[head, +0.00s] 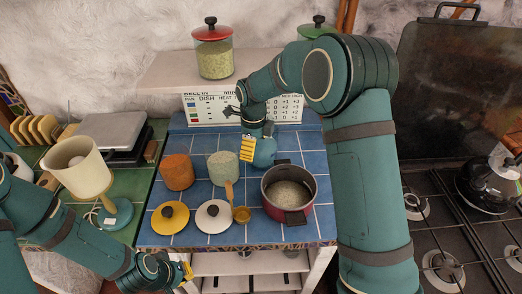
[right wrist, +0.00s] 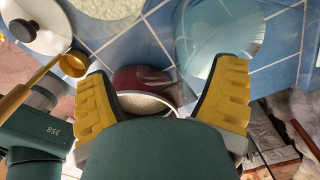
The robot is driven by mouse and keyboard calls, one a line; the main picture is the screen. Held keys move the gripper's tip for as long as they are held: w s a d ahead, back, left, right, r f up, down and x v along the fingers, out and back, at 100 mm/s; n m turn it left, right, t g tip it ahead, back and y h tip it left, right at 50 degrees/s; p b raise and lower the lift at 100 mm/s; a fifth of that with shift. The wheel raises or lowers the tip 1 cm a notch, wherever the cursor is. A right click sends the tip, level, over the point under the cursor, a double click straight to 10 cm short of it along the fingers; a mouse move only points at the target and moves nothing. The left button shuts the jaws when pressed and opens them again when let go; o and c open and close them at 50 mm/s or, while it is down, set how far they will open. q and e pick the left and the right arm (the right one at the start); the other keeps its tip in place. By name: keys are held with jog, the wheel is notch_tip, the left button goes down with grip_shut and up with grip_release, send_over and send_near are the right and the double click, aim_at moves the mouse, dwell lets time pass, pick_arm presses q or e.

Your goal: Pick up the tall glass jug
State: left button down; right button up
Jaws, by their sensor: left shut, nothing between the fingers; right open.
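A clear, round glass vessel, apparently the tall glass jug (right wrist: 222,32), shows in the right wrist view at the upper right, on the blue tiles. The jug lies beyond the right-hand finger, not between the fingers. My left gripper (head: 186,271) is shut and empty, low at the counter's front edge.
A red pot (head: 302,216), an orange canister (head: 177,172), a pale canister (head: 223,169), a yellow lid (head: 169,218), a white lid (head: 213,217) and a ladle (head: 241,214) crowd the blue counter (head: 267,234). A shelf (head: 170,78) overhangs the back. A stove (head: 430,240) is at right.

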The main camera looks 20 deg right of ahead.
jog(key=shift+f, duration=0.9)
grip_shut()
jog(key=shift+w+r, duration=0.1)
